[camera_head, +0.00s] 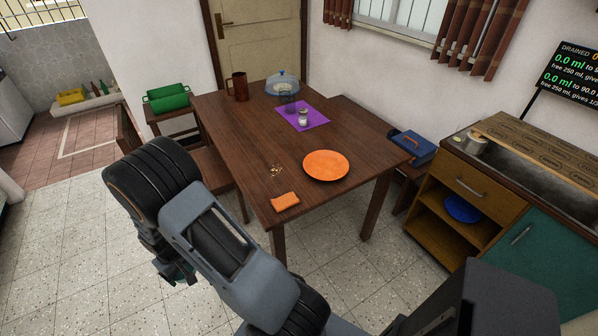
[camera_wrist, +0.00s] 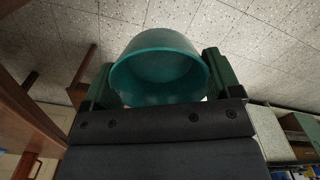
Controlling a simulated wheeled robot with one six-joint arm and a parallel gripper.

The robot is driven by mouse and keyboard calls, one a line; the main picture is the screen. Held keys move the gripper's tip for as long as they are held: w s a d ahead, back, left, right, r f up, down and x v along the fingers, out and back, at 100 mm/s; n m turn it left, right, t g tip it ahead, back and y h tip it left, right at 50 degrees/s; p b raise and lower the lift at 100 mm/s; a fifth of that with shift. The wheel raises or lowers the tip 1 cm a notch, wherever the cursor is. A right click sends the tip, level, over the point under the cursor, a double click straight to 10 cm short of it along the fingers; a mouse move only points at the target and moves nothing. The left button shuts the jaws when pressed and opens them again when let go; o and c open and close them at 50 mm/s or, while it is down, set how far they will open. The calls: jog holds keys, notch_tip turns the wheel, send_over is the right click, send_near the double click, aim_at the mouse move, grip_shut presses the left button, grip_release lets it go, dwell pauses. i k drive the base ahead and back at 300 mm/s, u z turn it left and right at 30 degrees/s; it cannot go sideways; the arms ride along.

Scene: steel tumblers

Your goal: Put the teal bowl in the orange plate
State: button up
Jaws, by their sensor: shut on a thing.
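The teal bowl (camera_wrist: 160,68) is held between the two fingers of my gripper (camera_wrist: 158,85) in the wrist view, with its open side facing the camera and its inside looking empty. My gripper is shut on it, above the speckled floor. In the head view my arm crosses the lower left, and the bowl and fingers are mostly hidden behind it. The orange plate (camera_head: 326,165) lies flat and empty on the wooden table, near its front right. The bowl is apart from the plate, off the left side of the table.
On the table (camera_head: 235,120) are an orange sponge (camera_head: 285,202), crumbs (camera_head: 275,170), a purple mat (camera_head: 303,115) with a shaker, a glass, a brown mug (camera_head: 238,87) and a domed dish (camera_head: 283,84). A chair (camera_head: 205,165) stands at the table's left side. A cabinet (camera_head: 470,190) stands right.

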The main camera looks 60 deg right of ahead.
aim_at(326, 167)
jog(key=k, duration=0.7)
jog(key=z, duration=1.2)
jog(key=i, duration=1)
